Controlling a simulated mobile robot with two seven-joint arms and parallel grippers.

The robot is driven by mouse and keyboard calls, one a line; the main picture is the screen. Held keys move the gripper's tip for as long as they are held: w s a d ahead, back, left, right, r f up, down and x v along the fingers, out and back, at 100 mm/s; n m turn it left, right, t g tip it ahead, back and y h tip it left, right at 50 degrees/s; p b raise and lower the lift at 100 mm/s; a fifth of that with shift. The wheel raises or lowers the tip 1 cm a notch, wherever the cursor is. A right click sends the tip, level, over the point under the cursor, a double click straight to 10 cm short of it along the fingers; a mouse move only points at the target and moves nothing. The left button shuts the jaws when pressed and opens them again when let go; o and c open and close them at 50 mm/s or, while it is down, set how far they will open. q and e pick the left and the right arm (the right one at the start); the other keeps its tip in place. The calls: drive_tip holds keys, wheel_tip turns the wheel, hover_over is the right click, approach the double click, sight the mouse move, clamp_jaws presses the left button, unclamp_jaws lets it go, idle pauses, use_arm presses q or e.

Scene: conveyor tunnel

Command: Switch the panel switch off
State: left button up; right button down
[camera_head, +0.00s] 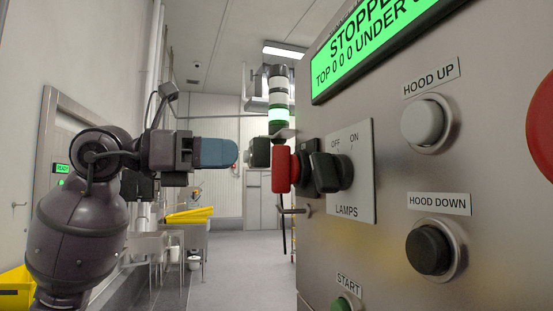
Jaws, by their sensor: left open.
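The panel switch (345,171) is a black rotary knob on a pale plate (359,190) marked OFF, ON and LAMPS, on the grey control panel. OFF is at the upper left of the plate, ON at the upper right. My right gripper is not in view.
The panel also bears a HOOD UP button (424,121), a HOOD DOWN button (430,249), a green START button (344,303), a red button (543,130) and a green display (370,48). A signal tower (278,95) stands behind. Floor (235,265) left of the panel is clear.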

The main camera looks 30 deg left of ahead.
sight(272, 157)
use_arm(q)
drive_tip(key=x, duration=0.8)
drive_tip(key=shift+w, duration=0.15)
clamp_jaws()
